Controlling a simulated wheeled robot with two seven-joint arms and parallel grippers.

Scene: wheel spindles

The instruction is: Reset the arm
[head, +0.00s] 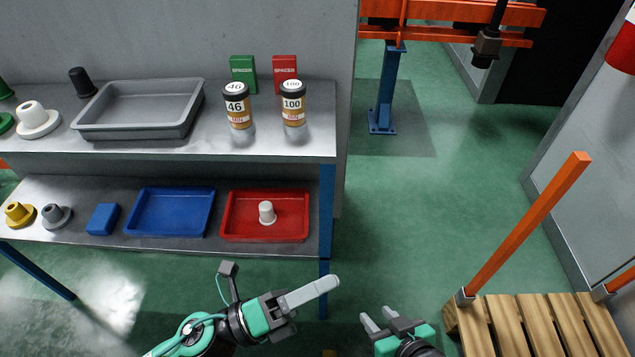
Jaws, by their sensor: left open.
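My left gripper (312,292) is in front of the shelf unit's right leg, low in the head view. It is open and empty, with one pale finger showing clearly and pointing right. My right gripper (375,312) is at the bottom centre, lower than the left one. Its two pale fingertips are apart, with nothing visible between them. Both grippers are clear of the shelves, and most of the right arm is out of frame.
The upper shelf holds a grey tray (141,84), two jars (238,108) (293,105) and green and red spacer boxes (244,73) (285,73). The lower shelf has a blue tray (170,190) and a red tray (232,218) holding a white spindle (266,212). A wooden pallet (535,322) stands at right.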

